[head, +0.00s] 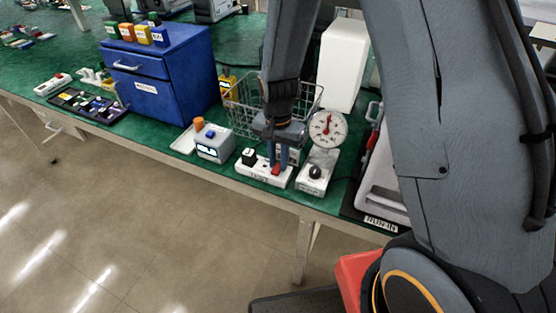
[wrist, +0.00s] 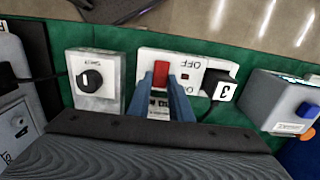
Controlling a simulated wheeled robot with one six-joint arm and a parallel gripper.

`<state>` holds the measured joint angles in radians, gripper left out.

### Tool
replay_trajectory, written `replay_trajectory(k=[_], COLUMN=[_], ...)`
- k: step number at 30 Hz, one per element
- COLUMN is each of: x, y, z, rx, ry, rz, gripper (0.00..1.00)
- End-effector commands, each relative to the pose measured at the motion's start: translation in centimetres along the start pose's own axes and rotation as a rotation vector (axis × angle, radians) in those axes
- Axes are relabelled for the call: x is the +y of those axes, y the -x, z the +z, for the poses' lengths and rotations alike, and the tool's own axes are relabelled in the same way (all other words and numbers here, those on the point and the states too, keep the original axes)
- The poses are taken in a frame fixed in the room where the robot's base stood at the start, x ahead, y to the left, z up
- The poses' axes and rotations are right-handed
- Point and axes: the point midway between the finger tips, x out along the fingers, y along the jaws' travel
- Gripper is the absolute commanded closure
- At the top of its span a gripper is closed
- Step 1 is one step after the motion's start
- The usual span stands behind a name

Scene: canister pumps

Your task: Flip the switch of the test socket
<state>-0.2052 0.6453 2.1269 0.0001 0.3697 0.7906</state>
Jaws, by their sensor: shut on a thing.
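The test socket (head: 252,176) is a white strip at the front edge of the green bench, also seen in the wrist view (wrist: 200,65) with OFF printed on it. Its red switch (head: 276,169) is at one end and shows large in the wrist view (wrist: 160,74). My gripper (head: 281,163) points down at this end. Its blue fingers, also in the wrist view (wrist: 172,88), are close together at the red switch and shut on it. The fingers partly hide the label below. Which way the switch is tilted is unclear.
A black plug marked 3 (wrist: 219,84) sits in the strip. A grey box with a black knob (wrist: 94,80) stands beside it, below a dial scale (head: 327,130). A wire basket (head: 240,120) stands behind.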

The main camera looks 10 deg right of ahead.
Motion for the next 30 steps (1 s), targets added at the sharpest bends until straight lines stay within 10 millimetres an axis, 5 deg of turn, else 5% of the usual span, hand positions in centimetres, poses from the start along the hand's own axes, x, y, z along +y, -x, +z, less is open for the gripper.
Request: replay_trajectory(k=[3,4,7,19,30], x=[-0.1,-0.1,0.0,-0.1,-0.1], y=[0.1,0.1,0.0,0.5,5.3], z=[0.0,0.0,0.0,-0.1,-0.1], rx=[0.001,0.001,0.001,0.001,0.003], ry=[0.000,0.000,0.000,0.000,0.000], rz=[-0.001,-0.001,-0.001,-0.001,-0.003], gripper=[1.00,0.80,0.63,0.62,0.62])
